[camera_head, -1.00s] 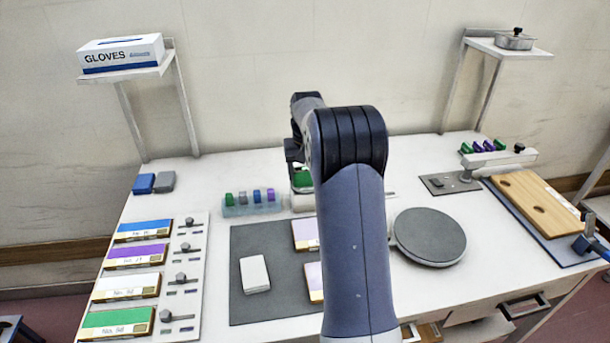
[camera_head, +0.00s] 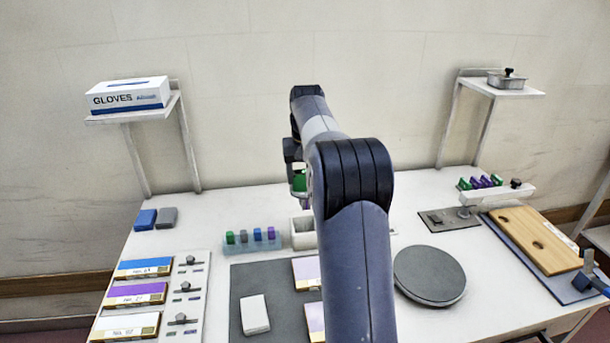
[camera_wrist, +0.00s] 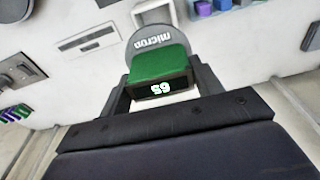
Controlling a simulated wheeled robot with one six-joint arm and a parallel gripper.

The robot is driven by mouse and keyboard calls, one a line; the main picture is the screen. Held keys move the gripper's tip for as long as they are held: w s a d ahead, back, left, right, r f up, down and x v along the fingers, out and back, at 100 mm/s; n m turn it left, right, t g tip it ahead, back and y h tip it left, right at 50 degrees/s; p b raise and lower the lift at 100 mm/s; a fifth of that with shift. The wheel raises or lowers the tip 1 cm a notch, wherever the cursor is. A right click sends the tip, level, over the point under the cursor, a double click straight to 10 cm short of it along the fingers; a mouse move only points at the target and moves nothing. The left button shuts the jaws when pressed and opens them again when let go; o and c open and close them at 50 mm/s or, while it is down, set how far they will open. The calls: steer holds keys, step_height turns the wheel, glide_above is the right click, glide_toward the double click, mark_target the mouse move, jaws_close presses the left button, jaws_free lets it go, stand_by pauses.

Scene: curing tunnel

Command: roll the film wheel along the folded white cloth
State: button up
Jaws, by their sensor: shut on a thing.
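The film wheel shows in the wrist view as a grey disc (camera_wrist: 152,40) marked "micron" with a green grip (camera_wrist: 160,70) whose black end reads "65". My gripper (camera_wrist: 163,76) is shut on the green grip, with one finger on each side. In the head view the wheel's green part (camera_head: 299,183) shows beside my arm, above the back of the bench; the rest is mostly hidden. The folded white cloth (camera_head: 255,314) lies on the dark grey mat (camera_head: 275,277), nearer the front. The wheel is apart from the cloth.
A white open holder (camera_head: 303,232) and a clear block rack (camera_head: 252,240) stand behind the mat. Two pale panels lie on the mat, partly behind my arm. A round grey plate (camera_head: 429,275) is to the right.

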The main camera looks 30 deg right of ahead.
steer(key=shift+r+p, duration=3)
steer(key=shift+a+f, duration=0.1)
